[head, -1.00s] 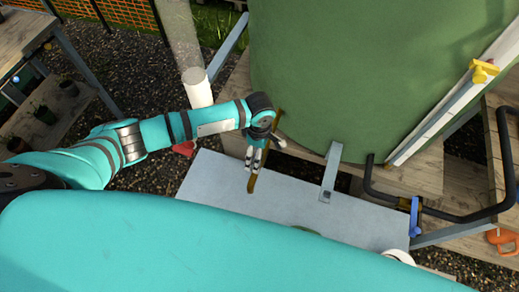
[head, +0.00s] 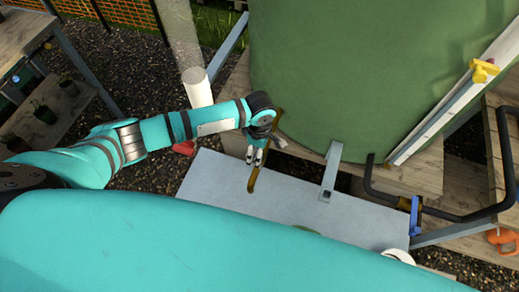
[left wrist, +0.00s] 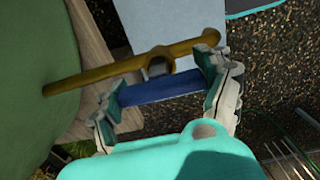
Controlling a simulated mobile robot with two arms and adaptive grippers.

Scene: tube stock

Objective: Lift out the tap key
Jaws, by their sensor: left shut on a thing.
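The tap key looks like an ochre bar (head: 252,181) with its near end over the pale grey panel beside the green tank. My left gripper (head: 254,158) is at this bar, fingers pointing down. In the left wrist view its two fingers (left wrist: 160,88) stand on either side of a blue piece next to the ring. It is shut on the key, though the exact contact is partly hidden. My right gripper is out of view.
The large green tank (head: 370,70) stands right behind the gripper. The grey panel (head: 225,180) lies below it. A metal bracket (head: 330,172), a black pipe (head: 455,214) and a blue tap handle (head: 414,215) are to the right. A white-ended post (head: 197,88) stands to the left.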

